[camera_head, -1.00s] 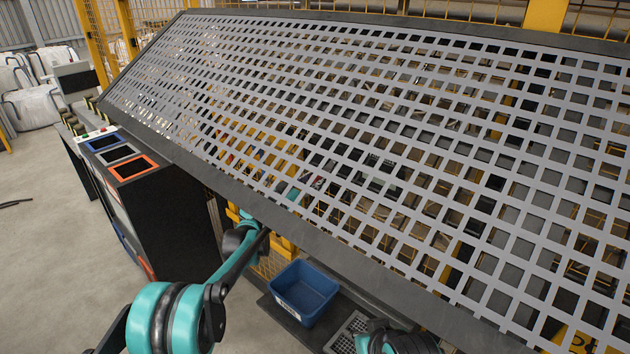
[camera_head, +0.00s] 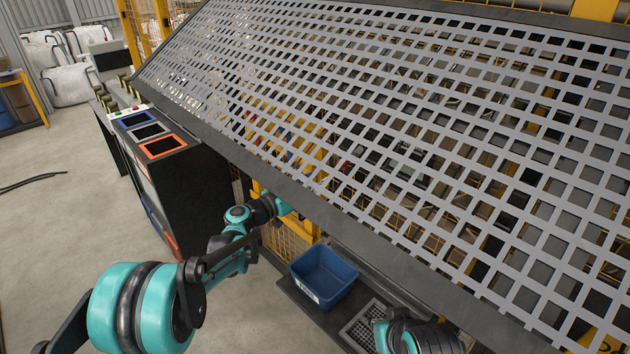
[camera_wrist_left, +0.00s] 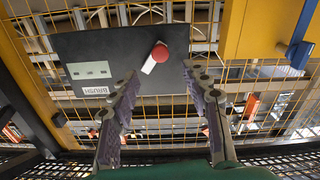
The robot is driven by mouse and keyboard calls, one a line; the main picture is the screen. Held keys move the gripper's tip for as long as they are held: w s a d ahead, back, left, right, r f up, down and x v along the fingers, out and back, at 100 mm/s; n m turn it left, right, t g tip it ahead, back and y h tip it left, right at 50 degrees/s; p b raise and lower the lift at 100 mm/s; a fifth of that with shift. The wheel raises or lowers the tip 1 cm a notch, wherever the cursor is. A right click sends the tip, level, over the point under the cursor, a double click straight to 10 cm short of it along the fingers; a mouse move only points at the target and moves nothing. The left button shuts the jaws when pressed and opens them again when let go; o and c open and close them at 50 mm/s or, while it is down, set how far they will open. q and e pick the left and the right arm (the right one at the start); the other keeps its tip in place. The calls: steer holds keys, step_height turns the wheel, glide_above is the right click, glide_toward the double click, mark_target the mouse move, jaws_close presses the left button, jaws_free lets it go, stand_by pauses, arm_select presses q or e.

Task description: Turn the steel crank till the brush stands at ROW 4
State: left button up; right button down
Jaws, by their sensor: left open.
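In the left wrist view, a dark panel (camera_wrist_left: 115,48) carries a label reading BRUSH (camera_wrist_left: 96,91) and a pale plate (camera_wrist_left: 89,70) with small marks I cannot read. On the panel's right part sits the crank: a short pale steel arm (camera_wrist_left: 149,66) with a round red knob (camera_wrist_left: 160,53). My left gripper (camera_wrist_left: 163,78) is open, its two fingers pointing at the panel. The crank appears between and beyond the fingertips, not gripped. In the head view my left arm reaches under the sloped mesh, which hides the gripper and crank. I cannot make out the brush or row marks.
A large sloped grey mesh (camera_head: 400,110) overhangs the work area. A blue bin (camera_head: 324,275) stands below its lower edge. A black cabinet with coloured-framed openings (camera_head: 163,146) stands left. Yellow posts and wire fencing surround the panel. The floor at left is largely clear.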

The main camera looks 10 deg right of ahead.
arm_select(q)
steer(key=shift+f, duration=0.15)
steer(key=c, duration=0.5)
steer(key=f, duration=0.1)
steer(key=f+y, duration=0.2)
steer(key=f, duration=0.1)
steer(key=shift+w+a, duration=0.3)
jaws_close()
steer(key=w+a+f+m+t+y, duration=0.25)
steer(key=a+f+y, duration=0.25)
steer(key=a+y, duration=0.25)
steer(key=s+d+r+m+t+h, duration=0.2)
steer(key=s+d+r+m+t, duration=0.25)
steer(key=r+m, duration=0.4)
steer(key=s+d+f+m+g+h, duration=0.25)
steer(key=s+d+m+h, duration=0.3)
steer(key=d+m, duration=0.4)
steer(key=w+d+r+b, duration=0.2)
steer(key=w+d, duration=0.1)
steer(key=w, duration=0.7)
steer(key=shift+d+m+g+b, duration=0.35)
steer(key=shift+b, duration=0.05)
